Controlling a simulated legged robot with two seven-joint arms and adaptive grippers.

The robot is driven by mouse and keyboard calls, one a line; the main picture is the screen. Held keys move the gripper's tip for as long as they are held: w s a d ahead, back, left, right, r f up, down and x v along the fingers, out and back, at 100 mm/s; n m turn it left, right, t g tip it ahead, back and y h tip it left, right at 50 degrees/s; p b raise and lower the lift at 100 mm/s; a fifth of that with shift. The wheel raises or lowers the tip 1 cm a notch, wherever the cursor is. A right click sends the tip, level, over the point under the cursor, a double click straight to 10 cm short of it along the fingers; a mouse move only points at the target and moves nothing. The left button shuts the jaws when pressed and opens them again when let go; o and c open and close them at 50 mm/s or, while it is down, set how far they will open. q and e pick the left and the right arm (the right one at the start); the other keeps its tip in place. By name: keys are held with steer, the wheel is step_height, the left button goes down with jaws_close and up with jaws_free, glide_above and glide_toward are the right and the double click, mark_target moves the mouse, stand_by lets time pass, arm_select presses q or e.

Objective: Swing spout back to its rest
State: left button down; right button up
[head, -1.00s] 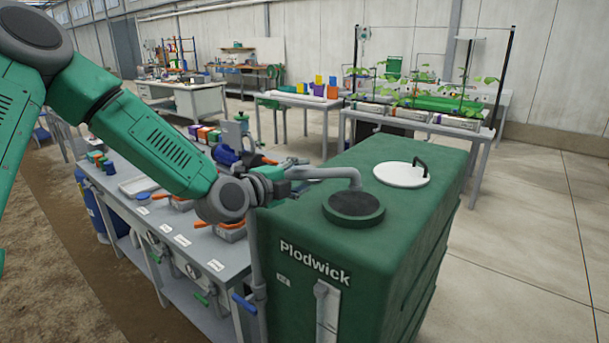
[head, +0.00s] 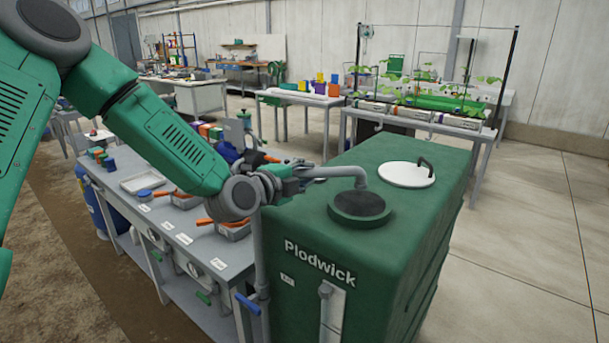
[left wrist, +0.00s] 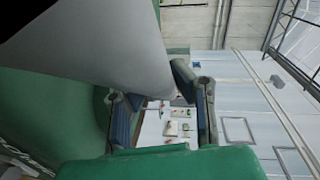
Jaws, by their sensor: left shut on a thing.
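The grey spout (head: 335,172) runs level to the right and bends down over the dark round opening (head: 360,205) on top of the green Plodwick tank (head: 400,235). My left gripper (head: 300,175) is shut on the spout, left of the bend. In the left wrist view the spout (left wrist: 110,45) is a large grey tube in front of the camera, and the gripper's fingers (left wrist: 160,100) stand on either side of it. The spout's rest cannot be made out. My right gripper is not in view.
A white lid (head: 405,175) with a dark handle sits on the tank top. A plant table (head: 430,120) stands behind. The floor on the right is clear.

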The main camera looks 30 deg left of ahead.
arm_select(q)
steer(key=w+a+n+g+y+p, duration=0.4)
steer(key=a+n+y, duration=0.4)
steer(key=y, duration=0.4)
steer(key=shift+n, duration=0.5)
steer(key=shift+w, duration=0.1)
steer(key=c, duration=1.6)
jaws_free()
steer(key=shift+o, duration=1.3)
steer(key=shift+w+f, duration=0.1)
steer(key=shift+w, duration=0.05)
